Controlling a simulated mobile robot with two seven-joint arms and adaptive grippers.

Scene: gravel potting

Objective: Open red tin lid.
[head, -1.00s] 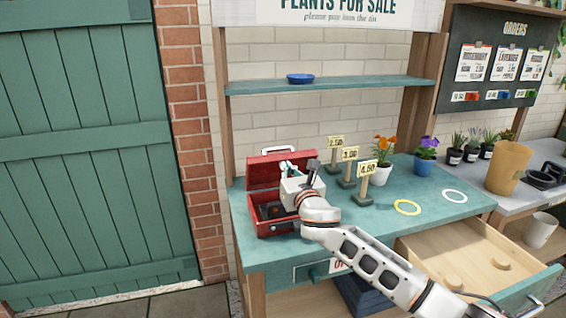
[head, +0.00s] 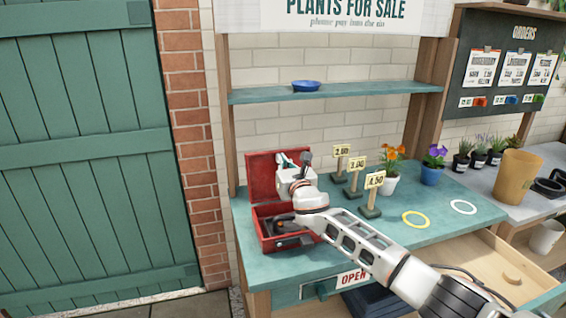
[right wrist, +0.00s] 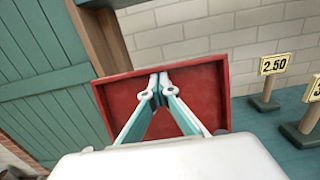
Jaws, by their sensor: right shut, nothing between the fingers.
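The red tin (head: 268,236) stands at the left end of the green bench, with a dark interior showing. Its lid (head: 262,176) is raised and stands roughly upright at the back; its red inner face (right wrist: 205,92) fills the middle of the right wrist view. My right gripper (head: 283,160) is shut and empty in front of that inner face. Its fingertips (right wrist: 159,80) appear close to the lid; I cannot tell whether they touch. My right forearm and wrist cover the right part of the tin. My left gripper is out of view.
Price signs (head: 372,195) and flower pots (head: 390,186) stand right of the tin. A yellow ring (head: 416,219) and a white ring (head: 463,207) lie farther right. An open drawer (head: 510,258) juts out in front.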

